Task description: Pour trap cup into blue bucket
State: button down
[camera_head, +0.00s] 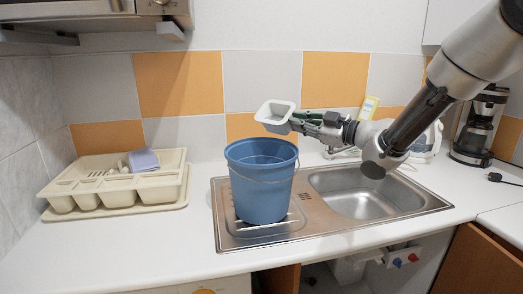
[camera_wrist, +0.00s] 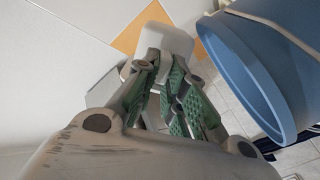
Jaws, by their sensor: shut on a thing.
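The trap cup (camera_head: 275,115), a small white square cup, is held up behind and just above the rim of the blue bucket. It is tilted, its open side facing up and toward the head camera. My gripper (camera_head: 304,123) is shut on the cup from the right. In the wrist view the cup (camera_wrist: 167,39) shows between the tips of my green-padded fingers (camera_wrist: 167,75). The bucket (camera_wrist: 250,75) also shows at the right in the wrist view. The cup's contents cannot be made out.
The steel sink basin (camera_head: 362,192) lies right of the bucket. A cream dish rack (camera_head: 118,190) with a purple cloth (camera_head: 143,161) sits on the left counter. A coffee maker (camera_head: 480,127) stands at the far right. The counter between rack and sink is clear.

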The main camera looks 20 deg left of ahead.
aim_at(286, 121)
jog(key=shift+n, duration=0.4)
jog(key=shift+s+x, duration=0.15)
jog(key=shift+x, duration=0.9)
jog(key=shift+s+x, duration=0.15)
jog(key=shift+x, duration=0.9)
jog(key=shift+a, duration=0.3)
jog(key=shift+s+r+n, duration=0.3)
jog(key=shift+n, duration=0.4)
jog(key=shift+f+n, duration=0.1)
jog(key=shift+n, duration=0.3)
jog(key=shift+f+n, duration=0.15)
jog(key=shift+n, duration=0.15)
jog(key=shift+s+a+f+n, duration=0.1)
jog(key=shift+f+n, duration=0.05)
jog(key=shift+n, duration=0.15)
